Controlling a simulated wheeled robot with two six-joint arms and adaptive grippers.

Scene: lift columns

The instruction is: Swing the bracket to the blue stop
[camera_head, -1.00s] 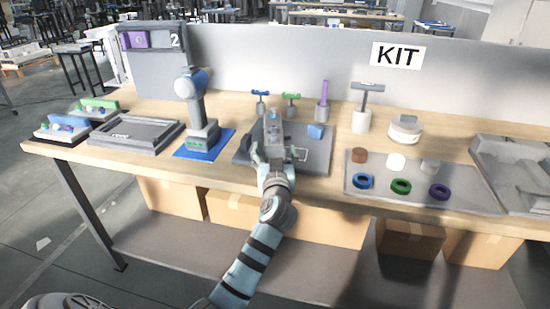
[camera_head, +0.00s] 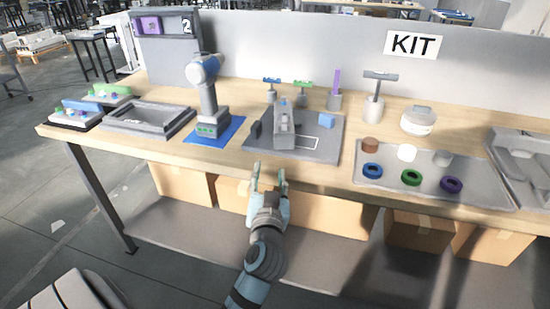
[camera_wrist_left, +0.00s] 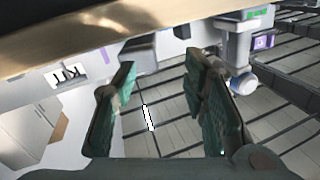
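The grey bracket (camera_head: 284,130) sits on a dark flat plate (camera_head: 322,156) in the middle of the table, its long body running front to back. The blue stop (camera_head: 327,120) is on the plate to its right, with a gap between them. A dark block (camera_head: 256,130) stands to its left. My left gripper (camera_head: 269,171) is open and empty, in front of the table's front edge and apart from the bracket. In the left wrist view its two green-padded fingers (camera_wrist_left: 161,75) are spread with nothing between them. My right gripper is not in view.
A drill-like tool (camera_head: 207,95) on a blue mat (camera_head: 229,136) stands left of the plate. T-handled tools (camera_head: 302,92) stand behind it. A tray (camera_head: 480,185) with coloured rings and discs lies to the right. The wooden front edge (camera_head: 220,157) lies between gripper and plate.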

